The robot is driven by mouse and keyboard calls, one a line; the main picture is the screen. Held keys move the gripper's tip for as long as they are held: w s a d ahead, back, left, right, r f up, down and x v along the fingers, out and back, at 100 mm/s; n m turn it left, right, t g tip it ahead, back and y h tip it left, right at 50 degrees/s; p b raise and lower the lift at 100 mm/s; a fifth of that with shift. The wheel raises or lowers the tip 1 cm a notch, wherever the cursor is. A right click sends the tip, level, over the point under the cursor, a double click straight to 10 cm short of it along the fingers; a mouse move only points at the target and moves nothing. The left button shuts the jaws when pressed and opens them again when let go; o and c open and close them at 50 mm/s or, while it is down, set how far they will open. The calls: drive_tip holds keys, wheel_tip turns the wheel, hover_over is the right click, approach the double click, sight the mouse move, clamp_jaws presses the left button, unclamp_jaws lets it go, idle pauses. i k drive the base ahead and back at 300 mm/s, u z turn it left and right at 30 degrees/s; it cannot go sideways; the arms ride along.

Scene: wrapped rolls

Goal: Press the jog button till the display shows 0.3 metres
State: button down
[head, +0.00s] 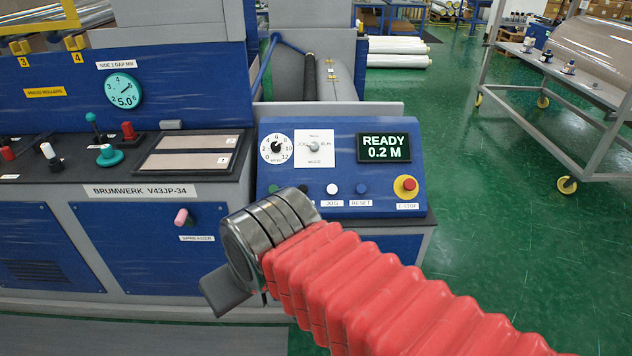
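The display (384,148) on the blue control panel (440,205) reads READY 0.2 M. The jog button (332,188) is a small white round button above a JOG label, in the panel's lower row. My gripper (222,292) is at the end of my red-sleeved arm, left of and below the jog button in the picture. Only one dark grey finger part shows past the metal wrist, so I cannot tell whether it is open or shut. The wrist covers part of the panel's lower left. No contact with the jog button shows.
A blue reset button (361,188) sits just right of the jog button, and a red emergency stop (405,187) is further right. A dial (277,148) and a selector switch (314,147) are above. A wheeled rack (590,95) stands at right; green floor between is clear.

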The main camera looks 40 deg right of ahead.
sight(332, 188)
drive_tip(key=i, duration=0.75)
drive_tip(key=z, duration=0.8)
drive_tip(key=i, duration=0.6)
drive_tip(key=z, duration=0.45)
